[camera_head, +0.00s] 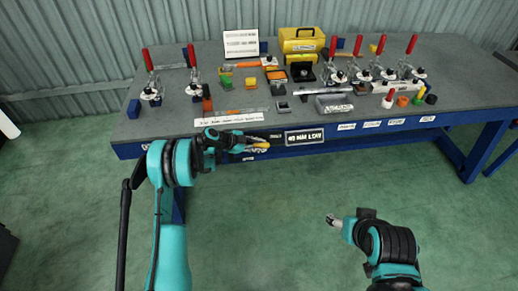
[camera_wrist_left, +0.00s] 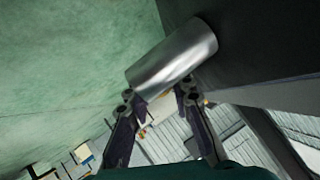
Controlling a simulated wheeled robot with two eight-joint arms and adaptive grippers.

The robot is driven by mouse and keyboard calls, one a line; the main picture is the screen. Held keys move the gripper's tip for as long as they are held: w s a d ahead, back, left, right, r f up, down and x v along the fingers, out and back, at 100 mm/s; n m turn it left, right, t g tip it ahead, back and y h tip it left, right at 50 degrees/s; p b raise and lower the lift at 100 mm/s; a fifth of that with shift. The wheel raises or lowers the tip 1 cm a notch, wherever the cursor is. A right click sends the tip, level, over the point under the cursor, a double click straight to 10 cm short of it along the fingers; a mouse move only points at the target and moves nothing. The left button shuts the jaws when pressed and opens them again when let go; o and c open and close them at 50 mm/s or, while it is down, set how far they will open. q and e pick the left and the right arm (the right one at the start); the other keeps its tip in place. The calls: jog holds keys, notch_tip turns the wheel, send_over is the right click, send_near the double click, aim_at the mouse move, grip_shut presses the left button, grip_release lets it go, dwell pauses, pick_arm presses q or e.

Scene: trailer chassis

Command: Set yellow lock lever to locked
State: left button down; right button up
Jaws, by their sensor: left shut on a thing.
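The yellow lock lever (camera_head: 260,146) shows as a small yellow piece at the front edge of the workbench, beside the dark label plate. My left gripper (camera_head: 250,144) is at it, its fingers partly hiding it, and is shut on it. In the left wrist view the two fingers (camera_wrist_left: 158,108) reach up to a grey metal cylinder (camera_wrist_left: 172,58), which lies tilted across the fingertips. The lever's yellow surface can hardly be made out there. My right gripper (camera_head: 333,220) hangs over the green floor, well away from the bench; its fingers are too small to judge.
The dark bench top (camera_head: 180,110) holds several red-handled clamps, a yellow toolbox (camera_head: 302,40), a grey tray (camera_head: 334,104) and small coloured blocks. Its blue front edge (camera_head: 400,128) lies close to my left gripper. The green floor in front is clear.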

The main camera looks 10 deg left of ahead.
pick_arm(q)
jog(key=shift+r+h, duration=0.35)
jog(key=shift+h, duration=0.15)
jog(key=c, duration=1.3)
grip_release()
jog(key=v, duration=0.8)
jog(key=shift+s, duration=0.1)
